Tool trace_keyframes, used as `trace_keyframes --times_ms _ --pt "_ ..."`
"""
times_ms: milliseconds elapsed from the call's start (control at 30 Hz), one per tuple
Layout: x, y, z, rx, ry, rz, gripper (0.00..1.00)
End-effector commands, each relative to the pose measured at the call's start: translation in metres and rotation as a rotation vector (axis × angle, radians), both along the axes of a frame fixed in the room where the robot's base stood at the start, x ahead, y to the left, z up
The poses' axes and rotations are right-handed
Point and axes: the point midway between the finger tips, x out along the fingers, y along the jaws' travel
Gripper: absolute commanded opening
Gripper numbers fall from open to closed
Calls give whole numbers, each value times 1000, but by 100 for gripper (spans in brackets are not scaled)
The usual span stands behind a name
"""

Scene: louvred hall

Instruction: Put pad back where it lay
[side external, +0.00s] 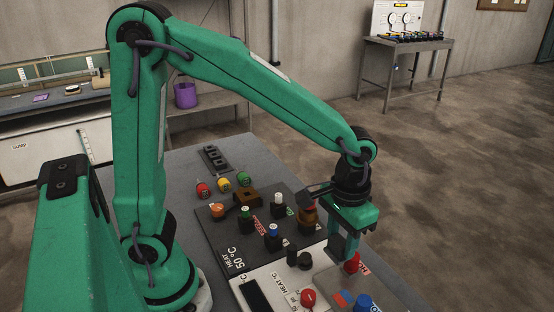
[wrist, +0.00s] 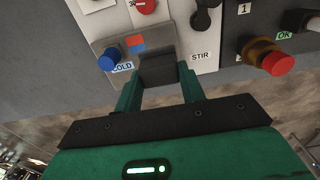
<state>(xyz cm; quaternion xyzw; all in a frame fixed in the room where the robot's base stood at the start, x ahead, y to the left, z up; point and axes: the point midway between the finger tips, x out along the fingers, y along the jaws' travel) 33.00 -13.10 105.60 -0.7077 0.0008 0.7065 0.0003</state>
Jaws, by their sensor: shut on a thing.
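My gripper (wrist: 160,90) is shut on a dark grey block, which looks like the pad (wrist: 158,70), held between its two green fingers in the wrist view. In the side external view my gripper (side external: 347,240) points down over the right part of the control panels, by a red knob (side external: 352,261). The block covers part of the mixer plate (wrist: 107,48) in the wrist view, beside the blue COLD knob (wrist: 109,60) and the red and blue mark. I cannot tell whether the block touches the plate.
The dark panel (side external: 225,247) carries several upright coloured knobs close to my gripper. A white panel (side external: 245,282) holds a red knob (side external: 308,298) and a black knob (side external: 304,260). A black slotted block (side external: 215,158) and several coloured buttons stand farther back. Bare grey bench (side external: 185,160) shows there.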

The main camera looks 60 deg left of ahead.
Motion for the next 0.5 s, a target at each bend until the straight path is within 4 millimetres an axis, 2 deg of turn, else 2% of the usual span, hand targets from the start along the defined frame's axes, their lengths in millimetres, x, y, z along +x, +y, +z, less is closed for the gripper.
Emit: trace_keyframes --times_ms 500 --pt "45 61 -46 1 3 6 18"
